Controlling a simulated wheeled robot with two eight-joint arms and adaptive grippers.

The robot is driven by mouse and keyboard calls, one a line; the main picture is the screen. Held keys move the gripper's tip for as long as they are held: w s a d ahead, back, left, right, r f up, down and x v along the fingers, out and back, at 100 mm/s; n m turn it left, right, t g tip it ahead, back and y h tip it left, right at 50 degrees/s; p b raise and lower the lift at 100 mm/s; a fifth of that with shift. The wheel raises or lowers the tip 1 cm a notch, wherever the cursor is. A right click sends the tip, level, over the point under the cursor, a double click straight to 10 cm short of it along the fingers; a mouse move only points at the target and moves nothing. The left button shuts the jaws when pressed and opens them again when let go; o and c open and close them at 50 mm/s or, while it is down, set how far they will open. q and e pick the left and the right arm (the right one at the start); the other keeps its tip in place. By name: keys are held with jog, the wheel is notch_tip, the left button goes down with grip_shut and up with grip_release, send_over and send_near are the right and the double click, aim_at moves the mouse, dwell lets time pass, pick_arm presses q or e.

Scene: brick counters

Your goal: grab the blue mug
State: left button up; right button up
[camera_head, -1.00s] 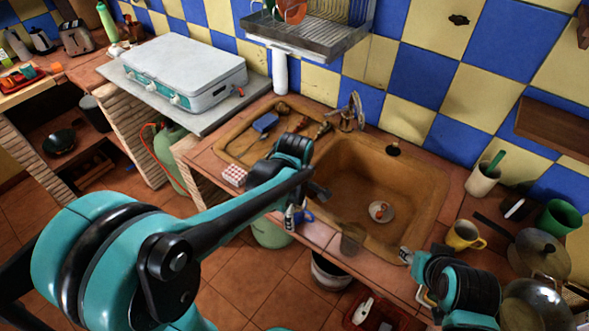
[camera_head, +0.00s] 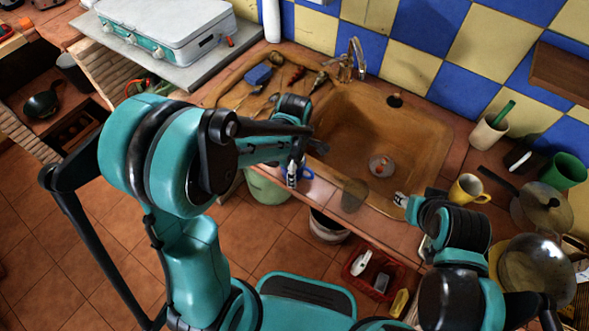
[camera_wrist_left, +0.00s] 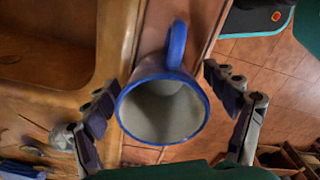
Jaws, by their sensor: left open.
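The blue mug (camera_wrist_left: 190,131) shows in the left wrist view with its blue rim, grey-white inside and handle pointing up in the picture. It stands by the counter's front edge, beside the sink. In the head view only a small blue part (camera_head: 307,172) shows; my left gripper hides the rest. My left gripper (camera_head: 294,173) is open, its fingers on either side of the mug in the wrist view, with no clear contact on it. My right gripper (camera_head: 402,201) is over the counter front, right of the mug; its jaws are too small to read.
The brown sink (camera_head: 345,125) lies just behind the mug, with a small glass dish (camera_head: 381,165) in it. A yellow mug (camera_head: 467,190), a cream cup (camera_head: 488,133), a green cup (camera_head: 563,167) and pans stand at right. A red crate (camera_head: 368,272) is below the counter.

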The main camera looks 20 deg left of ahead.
pick_arm(q)
jog(key=shift+r, duration=0.1)
jog(key=c, duration=1.4)
jog(key=shift+r, duration=0.1)
jog(key=shift+c, duration=0.2)
